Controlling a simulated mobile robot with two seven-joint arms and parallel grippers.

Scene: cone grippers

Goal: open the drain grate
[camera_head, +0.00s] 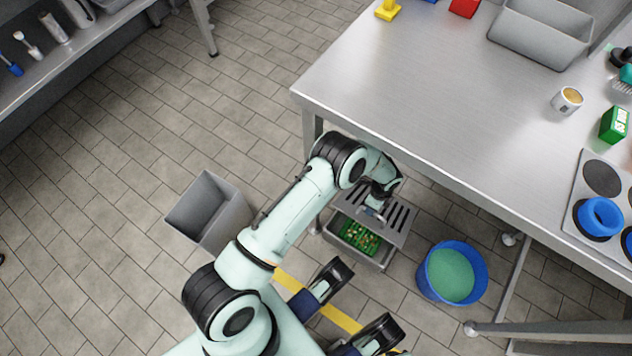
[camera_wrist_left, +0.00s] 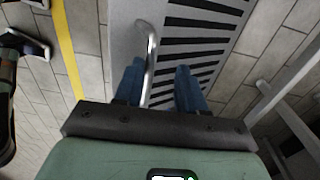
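The drain grate (camera_head: 396,220) is a grey slotted metal plate beside the table's front leg. It sits tilted up over a metal drain box (camera_head: 378,264), whose open front part shows green contents (camera_head: 359,238). The slots (camera_wrist_left: 203,30) also show in the left wrist view, with a curved metal handle (camera_wrist_left: 150,48) at the plate's left. My left gripper (camera_head: 374,212) is at the grate. In its wrist view the blue fingers (camera_wrist_left: 160,90) stand apart on either side of the handle, which lies nearer the left finger. Contact cannot be told.
A steel table (camera_head: 420,90) stands above and behind the drain. A blue bucket (camera_head: 424,284) with green contents stands right of the drain, and a grey bin (camera_head: 235,215) stands left. A yellow floor line (camera_head: 341,318) runs in front. The left floor is clear.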

